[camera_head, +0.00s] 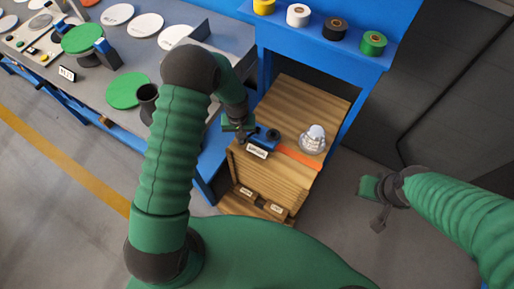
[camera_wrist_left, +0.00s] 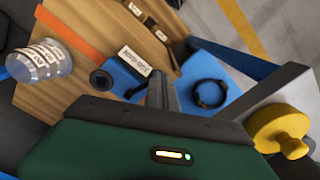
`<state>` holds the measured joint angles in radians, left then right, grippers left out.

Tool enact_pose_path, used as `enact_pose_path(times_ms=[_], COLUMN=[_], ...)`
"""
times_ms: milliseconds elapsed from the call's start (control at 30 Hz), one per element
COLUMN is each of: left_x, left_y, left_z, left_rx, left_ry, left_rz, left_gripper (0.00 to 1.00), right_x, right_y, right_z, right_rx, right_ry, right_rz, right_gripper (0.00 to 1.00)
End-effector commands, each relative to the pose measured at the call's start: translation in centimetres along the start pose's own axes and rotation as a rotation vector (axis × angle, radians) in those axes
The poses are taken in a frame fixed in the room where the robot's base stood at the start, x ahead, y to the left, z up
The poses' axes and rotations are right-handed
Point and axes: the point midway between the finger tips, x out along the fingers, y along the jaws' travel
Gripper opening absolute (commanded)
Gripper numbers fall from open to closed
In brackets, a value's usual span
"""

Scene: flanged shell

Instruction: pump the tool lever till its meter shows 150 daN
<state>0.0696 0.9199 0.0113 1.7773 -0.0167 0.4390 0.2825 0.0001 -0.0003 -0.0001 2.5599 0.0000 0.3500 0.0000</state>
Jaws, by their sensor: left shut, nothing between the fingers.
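The tool (camera_head: 264,137) is a small blue body with a black round part and a white label, on top of the wooden stack beside an orange strap. It also shows in the left wrist view (camera_wrist_left: 122,76), with its black round end (camera_wrist_left: 100,80) at the left. Its label is too small to read, and I cannot make out a meter value or the lever. My left gripper (camera_head: 240,130) is shut and empty, close to the tool's left side; its fingers (camera_wrist_left: 162,92) stand beside the blue body. My right gripper (camera_head: 372,202) hangs apart, over the floor at the right.
A clear, silvery domed shell (camera_head: 312,140) stands on the wooden stack (camera_head: 300,97). The orange strap (camera_head: 297,159) crosses the stack. A blue shelf (camera_head: 325,45) holds several spools behind. A grey workbench (camera_head: 110,45) with discs is at the left. Floor is free at the right.

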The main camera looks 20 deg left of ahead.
Motion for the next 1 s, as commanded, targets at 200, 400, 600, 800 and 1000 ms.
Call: enact_pose_path(times_ms=[200,400,600,800,1000], left_x=[-3.7,-6.6,-7.5,-7.3,-7.3], left_y=[-0.1,-0.1,-0.1,-0.1,-0.1], left_z=[0.0,0.0,0.0,0.0,0.0], left_rx=[0.000,0.000,0.000,0.000,-0.001], left_ry=[-0.005,-0.003,-0.004,-0.005,-0.004], left_rz=[-0.003,-0.002,-0.003,-0.003,-0.003], left_gripper=[0.00,0.00,0.00,0.00,0.00], right_x=[-3.1,-5.3,-5.8,-5.7,-5.7], right_y=[0.0,0.0,0.0,0.0,0.0], right_z=[-0.7,-1.2,-1.4,-1.3,-1.3], right_rx=[0.000,0.000,0.000,0.000,0.000], right_ry=[0.000,0.000,0.000,-0.001,0.000], right_rz=[0.000,0.000,0.000,0.000,0.000], right_gripper=[0.00,0.00,0.00,0.00,0.00])
